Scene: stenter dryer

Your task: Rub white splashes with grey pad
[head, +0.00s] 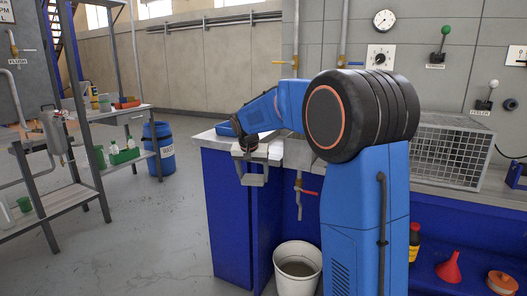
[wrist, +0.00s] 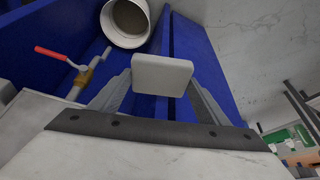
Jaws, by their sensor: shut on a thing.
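My gripper (head: 253,177) hangs in front of the left end of the blue bench, just below the level of its pale top. Its two grey fingers show in the wrist view (wrist: 161,88), closing on a light grey, rounded rectangular pad (wrist: 162,74). The pad is held at the fingertips, clear of other surfaces as far as I can see. I cannot make out distinct white splashes in either view. My arm hides part of the bench top in the head view.
A white bucket (head: 297,272) stands on the floor beside the bench, below a pipe with a red valve handle (head: 307,192). A blue tray (head: 226,129) lies on the bench top. A mesh box (head: 447,154) stands at right. Open floor lies left of the bench.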

